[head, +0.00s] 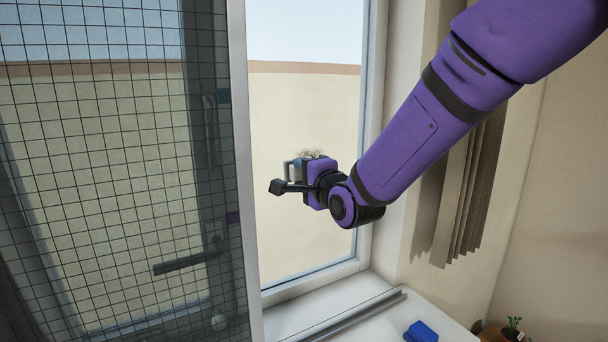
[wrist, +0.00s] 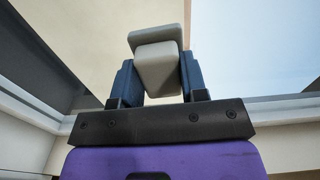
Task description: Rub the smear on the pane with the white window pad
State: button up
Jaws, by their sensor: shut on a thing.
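The window pane (head: 300,110) fills the opening in the middle of the head view. A small grey-brown scribbled smear (head: 313,153) shows on it, just above and behind my gripper (head: 289,180). My gripper is shut on the white window pad (wrist: 157,66), a pale block between the two blue fingers in the wrist view. In the head view only a small pale part of the pad shows at the fingers, close to the smear's left side. I cannot tell whether the pad touches the pane. The smear is partly hidden by my gripper.
A gridded screen panel (head: 110,150) in a pale frame covers the left. A brown curtain (head: 468,190) hangs at the right, behind my arm. A blue block (head: 421,331) lies on the white sill surface (head: 375,325) below. A small plant (head: 513,324) stands lower right.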

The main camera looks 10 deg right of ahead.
jog(key=shift+w+a, duration=0.25)
jog(key=shift+w, duration=0.45)
dwell(0.3)
jog(key=w+d, duration=0.4)
jog(key=d, duration=0.5)
jog(key=shift+d, duration=0.35)
dwell(0.8)
jog(key=shift+s+a, duration=0.7)
jog(key=shift+a, duration=0.95)
jog(key=shift+s+a, duration=0.65)
jog(key=shift+a, duration=0.95)
jog(key=shift+s+a, duration=0.7)
jog(key=shift+a, duration=0.95)
jog(key=shift+w+r, duration=0.15)
jog(key=shift+r, duration=0.1)
jog(key=w+d, duration=0.4)
jog(key=d, duration=0.5)
jog(key=shift+d, duration=0.4)
jog(key=shift+s, duration=0.1)
